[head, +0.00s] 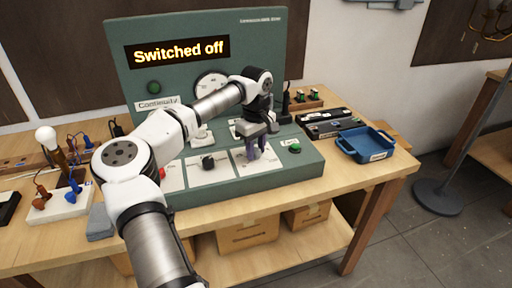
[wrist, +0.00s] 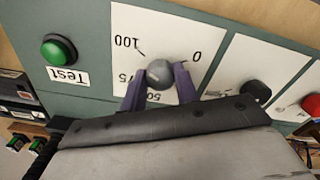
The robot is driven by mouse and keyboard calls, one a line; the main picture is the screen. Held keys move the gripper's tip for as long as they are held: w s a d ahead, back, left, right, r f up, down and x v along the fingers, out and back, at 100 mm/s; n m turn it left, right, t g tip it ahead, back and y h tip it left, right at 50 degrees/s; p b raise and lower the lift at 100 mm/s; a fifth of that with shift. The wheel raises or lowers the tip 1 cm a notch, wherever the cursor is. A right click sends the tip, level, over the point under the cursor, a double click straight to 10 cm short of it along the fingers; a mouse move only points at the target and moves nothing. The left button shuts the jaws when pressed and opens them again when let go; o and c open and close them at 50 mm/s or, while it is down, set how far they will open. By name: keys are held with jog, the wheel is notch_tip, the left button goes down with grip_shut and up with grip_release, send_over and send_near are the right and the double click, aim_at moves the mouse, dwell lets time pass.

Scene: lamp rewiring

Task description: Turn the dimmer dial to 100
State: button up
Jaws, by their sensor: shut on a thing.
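The dimmer dial (wrist: 160,71) is a round grey knob on a white scale card (wrist: 212,42) marked 0, 50, 75 and 100. The wrist view shows the card upside down, and I cannot make out where the dial points. My gripper (wrist: 160,85) has its purple fingers on either side of the dial, shut on it. In the head view my gripper (head: 256,150) reaches down to the right-hand card (head: 241,168) on the sloping green panel, and the dial is hidden behind the fingers. The display (head: 178,52) reads "Switched off".
A black knob (head: 208,162) is left of the dial, with a red knob (head: 162,173) beyond. A green Test button (head: 294,147) is close on the right. A blue tray (head: 366,146) and black cases (head: 330,122) lie right of the panel. A small lamp (head: 47,138) stands left.

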aim_at(256, 150)
jog(key=shift+r+m, duration=0.1)
jog(key=shift+m, duration=0.4)
jog(key=o, duration=1)
notch_tip(256, 150, up, 14)
jog(key=b, duration=0.2)
jog(key=shift+b, duration=0.3)
